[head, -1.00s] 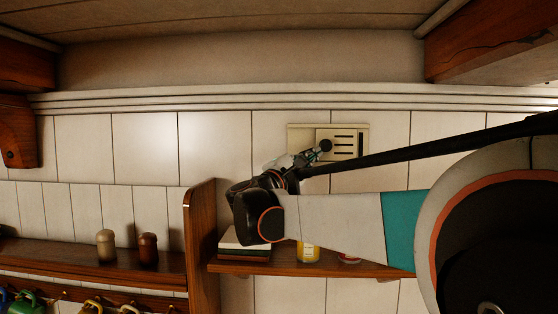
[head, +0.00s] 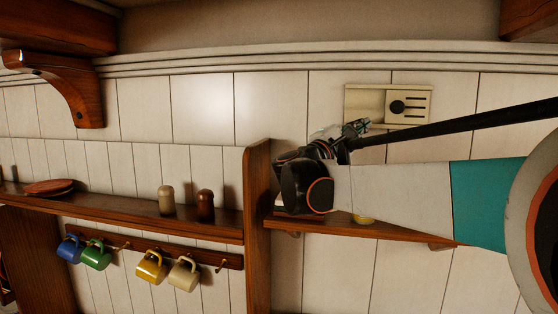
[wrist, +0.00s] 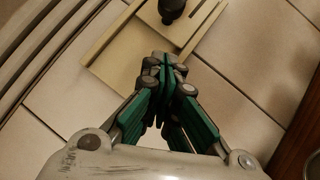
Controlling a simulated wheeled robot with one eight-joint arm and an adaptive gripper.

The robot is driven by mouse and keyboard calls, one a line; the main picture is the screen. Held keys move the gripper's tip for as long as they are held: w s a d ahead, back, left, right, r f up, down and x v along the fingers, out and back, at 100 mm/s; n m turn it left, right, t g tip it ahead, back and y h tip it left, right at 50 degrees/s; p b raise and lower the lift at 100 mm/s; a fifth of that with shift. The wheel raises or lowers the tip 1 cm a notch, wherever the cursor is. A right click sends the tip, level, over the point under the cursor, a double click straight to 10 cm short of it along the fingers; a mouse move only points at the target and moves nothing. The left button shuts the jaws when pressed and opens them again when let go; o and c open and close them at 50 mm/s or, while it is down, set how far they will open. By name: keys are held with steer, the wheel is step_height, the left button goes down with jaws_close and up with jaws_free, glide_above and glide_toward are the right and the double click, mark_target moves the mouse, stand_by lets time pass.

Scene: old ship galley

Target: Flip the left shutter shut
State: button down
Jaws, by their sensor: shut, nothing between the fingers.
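A cream wall plate (head: 365,106) carries a sliding shutter panel with a round dark knob (head: 397,107) and dark slots on its right part. The left part of the plate is bare. Only this one shutter shows. My gripper (head: 362,125) is shut and empty, just below and left of the knob, in front of the plate's lower edge. In the wrist view my green-padded fingers (wrist: 165,70) are pressed together. The plate (wrist: 120,58) lies beyond them, and the knob (wrist: 171,8) is above the fingertips, apart from them and partly cut off by the frame edge.
Below is a wooden shelf (head: 120,212) with two shakers (head: 166,200) and a wooden upright (head: 257,200). Several mugs (head: 150,266) hang under it. A moulding (head: 250,62) runs above the plate. The tiled wall left of the plate is clear.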

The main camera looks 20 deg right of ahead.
steer(key=s+b+v, duration=0.1)
steer(key=b+v, duration=0.2)
steer(key=v, duration=1.4)
steer(key=shift+a, duration=0.15)
